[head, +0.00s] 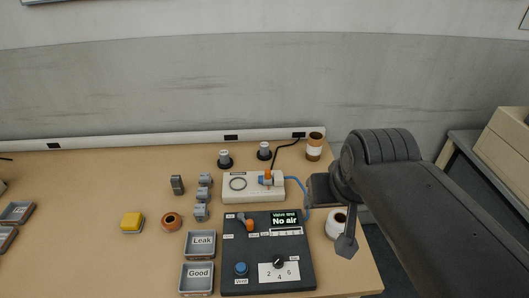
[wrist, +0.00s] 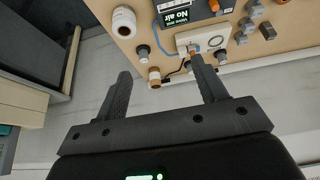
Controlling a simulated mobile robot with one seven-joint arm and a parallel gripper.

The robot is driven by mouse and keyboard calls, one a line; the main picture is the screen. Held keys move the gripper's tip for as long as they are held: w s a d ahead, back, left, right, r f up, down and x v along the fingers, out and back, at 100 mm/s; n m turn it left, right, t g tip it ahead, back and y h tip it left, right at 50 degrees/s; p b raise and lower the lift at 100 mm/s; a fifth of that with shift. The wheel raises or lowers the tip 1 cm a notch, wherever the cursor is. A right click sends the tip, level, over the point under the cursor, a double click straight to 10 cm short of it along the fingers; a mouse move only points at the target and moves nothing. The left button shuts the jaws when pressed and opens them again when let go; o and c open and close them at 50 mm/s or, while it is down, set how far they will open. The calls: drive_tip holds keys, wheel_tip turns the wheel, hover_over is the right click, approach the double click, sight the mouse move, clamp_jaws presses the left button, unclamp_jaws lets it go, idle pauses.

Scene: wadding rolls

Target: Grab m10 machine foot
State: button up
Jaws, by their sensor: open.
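In the head view two machine feet with dark round bases and pale upright stems stand at the back of the table. One foot (head: 224,160) is behind the valve tester and the other foot (head: 264,151) is right of it. Their labels are too small to read, so I cannot tell which is m10. The wrist view shows a foot (wrist: 220,57) right of my fingers and a similar dark-based piece (wrist: 143,50) at upper left, between two rolls. My gripper (wrist: 160,68) is open and empty, its fingers spread above the table's edge area.
A brown-and-white roll (head: 314,147) stands at the back right, and a white roll (head: 337,223) is beside my arm. The cream tester box (head: 240,197) and black valve panel (head: 300,274) fill the middle. Trays (head: 199,256) lie in front. The table's left middle is mostly clear.

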drive_tip(key=w+r, duration=0.4)
drive_tip(key=w, duration=0.4)
drive_tip(key=n+g, duration=0.1)
drive_tip(key=g, duration=0.4)
hover_over(264, 144)
wheel_tip(264, 144, down, 22)
drive_tip(key=shift+d+r, duration=0.15)
drive_tip(key=shift+r, duration=0.1)
wheel_tip(264, 144, down, 11)
drive_tip(key=shift+s+f, duration=0.1)
drive_tip(key=shift+s, duration=0.05)
drive_tip(key=c, duration=1.1)
drive_tip(key=shift+c, duration=0.2)
